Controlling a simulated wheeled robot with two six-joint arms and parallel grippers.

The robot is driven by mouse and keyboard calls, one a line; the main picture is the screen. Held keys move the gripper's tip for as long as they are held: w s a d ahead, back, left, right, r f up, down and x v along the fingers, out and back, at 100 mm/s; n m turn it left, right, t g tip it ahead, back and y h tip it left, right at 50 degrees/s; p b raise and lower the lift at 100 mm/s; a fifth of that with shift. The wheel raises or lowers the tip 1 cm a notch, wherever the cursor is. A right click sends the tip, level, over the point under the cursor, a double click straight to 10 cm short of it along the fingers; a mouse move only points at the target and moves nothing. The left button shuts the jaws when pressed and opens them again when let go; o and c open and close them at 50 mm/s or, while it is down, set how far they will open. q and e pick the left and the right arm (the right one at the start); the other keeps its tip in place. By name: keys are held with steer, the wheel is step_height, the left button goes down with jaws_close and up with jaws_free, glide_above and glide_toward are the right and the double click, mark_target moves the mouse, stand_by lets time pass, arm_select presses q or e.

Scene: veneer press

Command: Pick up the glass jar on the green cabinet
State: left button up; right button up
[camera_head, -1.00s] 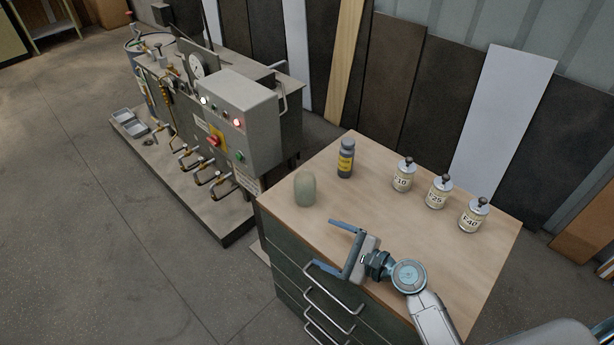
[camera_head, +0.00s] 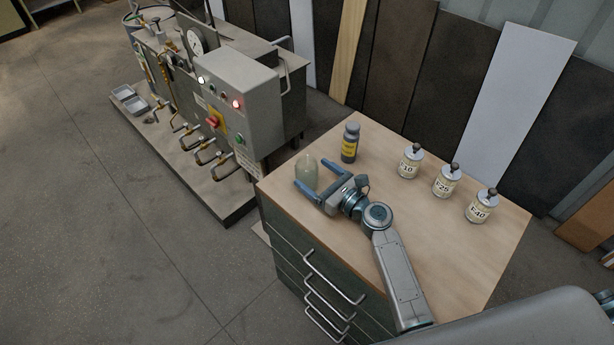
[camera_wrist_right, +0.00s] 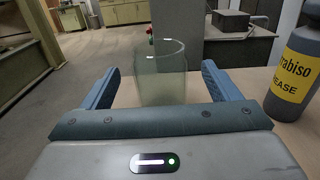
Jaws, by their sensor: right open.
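The glass jar (camera_head: 307,168) is pale, greenish and see-through, and stands upright on the wooden top of the green cabinet (camera_head: 287,252), near its far left corner. My right gripper (camera_head: 316,183) is open, its two blue fingers pointing at the jar. In the right wrist view the jar (camera_wrist_right: 160,75) stands between and just ahead of the open fingers, with clear gaps on both sides. The fingers hide part of its lower body in the head view. My left gripper is not in view.
A dark bottle with a yellow label (camera_head: 350,143) stands close to the jar's right. Jars marked E10 (camera_head: 410,163), E25 (camera_head: 446,182) and E40 (camera_head: 481,207) stand farther right. A grey machine (camera_head: 240,110) is left of the cabinet.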

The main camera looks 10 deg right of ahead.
steer(key=shift+x, duration=1.15)
steer(key=shift+s, duration=0.1)
steer(key=c, duration=1.1)
steer(key=shift+c, duration=0.2)
steer(key=shift+r, duration=0.1)
